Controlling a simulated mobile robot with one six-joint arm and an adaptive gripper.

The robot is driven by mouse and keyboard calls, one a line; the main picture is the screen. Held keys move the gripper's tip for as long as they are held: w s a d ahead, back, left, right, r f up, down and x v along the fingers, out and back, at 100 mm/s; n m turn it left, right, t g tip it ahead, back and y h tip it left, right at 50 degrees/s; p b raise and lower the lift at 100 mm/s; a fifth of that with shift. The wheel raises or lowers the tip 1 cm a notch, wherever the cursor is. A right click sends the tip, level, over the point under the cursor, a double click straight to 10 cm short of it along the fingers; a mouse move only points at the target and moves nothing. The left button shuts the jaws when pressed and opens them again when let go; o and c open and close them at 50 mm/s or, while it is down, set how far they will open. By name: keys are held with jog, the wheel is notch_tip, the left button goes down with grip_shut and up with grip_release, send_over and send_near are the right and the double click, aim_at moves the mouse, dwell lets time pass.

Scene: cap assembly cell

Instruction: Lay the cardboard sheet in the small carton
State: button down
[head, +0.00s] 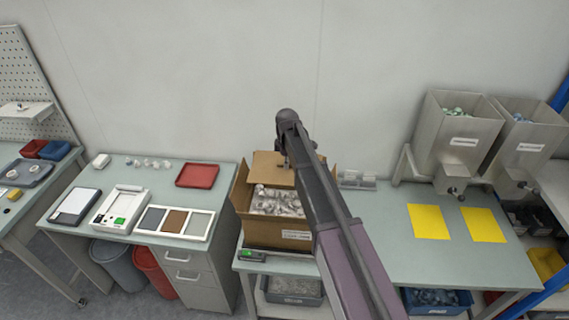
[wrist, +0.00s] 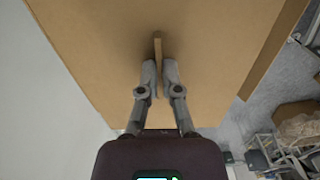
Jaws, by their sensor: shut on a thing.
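The small carton (head: 258,230) stands open on the bench in the middle of the head view, its flaps up and clear-and-white bagged parts (head: 275,203) inside. The brown cardboard sheet (head: 268,167) shows over the carton's back part. It fills much of the wrist view (wrist: 95,50), with a raised tab (wrist: 157,46) standing on it. My gripper (wrist: 158,74) is shut on that tab, with a finger on either side. In the head view my arm hides the gripper's fingers and the carton's right part. Whether the sheet touches the carton cannot be told.
A scale with a green display (head: 251,255) sits at the carton's front. A red tray (head: 197,175) and a white tray of samples (head: 173,222) lie on the left bench. Yellow sheets (head: 429,221) and metal hoppers (head: 455,135) are at right. A wall stands close behind.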

jog(key=shift+a+f, duration=0.1)
jog(key=shift+f, duration=0.1)
dwell(0.4)
notch_tip(320, 180, down, 16)
jog(key=b, duration=1.7)
jog(key=shift+f, duration=0.25)
jog(key=c, duration=0.7)
grip_release()
jog(key=shift+r, duration=0.1)
